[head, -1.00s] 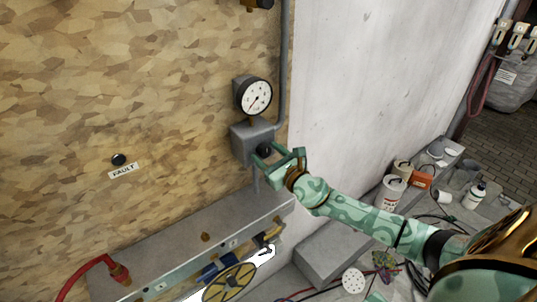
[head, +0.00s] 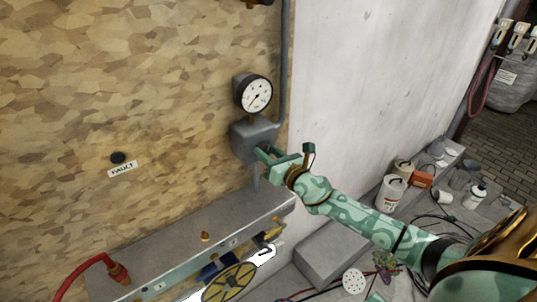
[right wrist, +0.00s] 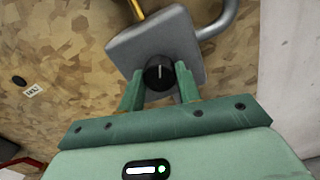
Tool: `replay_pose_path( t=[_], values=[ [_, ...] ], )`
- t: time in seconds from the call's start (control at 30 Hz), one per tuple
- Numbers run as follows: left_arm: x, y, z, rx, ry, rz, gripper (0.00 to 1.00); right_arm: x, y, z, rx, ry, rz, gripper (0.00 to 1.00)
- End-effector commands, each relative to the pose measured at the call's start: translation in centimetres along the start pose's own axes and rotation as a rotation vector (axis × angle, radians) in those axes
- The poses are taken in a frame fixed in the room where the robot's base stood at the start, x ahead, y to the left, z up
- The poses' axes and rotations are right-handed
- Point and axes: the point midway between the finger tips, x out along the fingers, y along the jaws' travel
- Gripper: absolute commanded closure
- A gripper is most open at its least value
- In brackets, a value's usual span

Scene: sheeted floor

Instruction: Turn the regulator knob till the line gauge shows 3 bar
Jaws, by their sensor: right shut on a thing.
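The line gauge (head: 255,94) is a round white dial with a black rim on the wooden wall, above a grey regulator box (head: 248,138). Its needle points to the lower left, at the low end; the numbers are too small to read. The black regulator knob (right wrist: 158,74) shows in the right wrist view on the front of the box, with a pale mark pointing up. My right gripper (head: 268,155) is shut on the knob, one green finger on each side of it. In the head view its fingers mostly hide the knob. My left gripper is not in view.
A grey pipe (head: 285,60) runs up beside the gauge. Below is a metal ledge (head: 190,240) with a red hose (head: 85,270) and a yellow handwheel (head: 232,284). Cans and a bottle (head: 479,195) stand at right.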

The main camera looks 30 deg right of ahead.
Motion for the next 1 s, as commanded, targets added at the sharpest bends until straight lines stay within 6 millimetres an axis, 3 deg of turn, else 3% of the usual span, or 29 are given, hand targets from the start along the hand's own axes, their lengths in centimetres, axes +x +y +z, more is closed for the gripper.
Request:
replay_pose_path(
  t=[0.6, 1.0],
  values=[
    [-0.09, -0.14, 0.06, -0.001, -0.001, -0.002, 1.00, 0.02, -0.05, 0.14, 0.570, -0.002, -0.001, 0.89],
    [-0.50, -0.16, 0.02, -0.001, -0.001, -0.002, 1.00, 0.04, -0.10, 0.15, 0.798, -0.003, -0.001, 0.89]
  ],
)
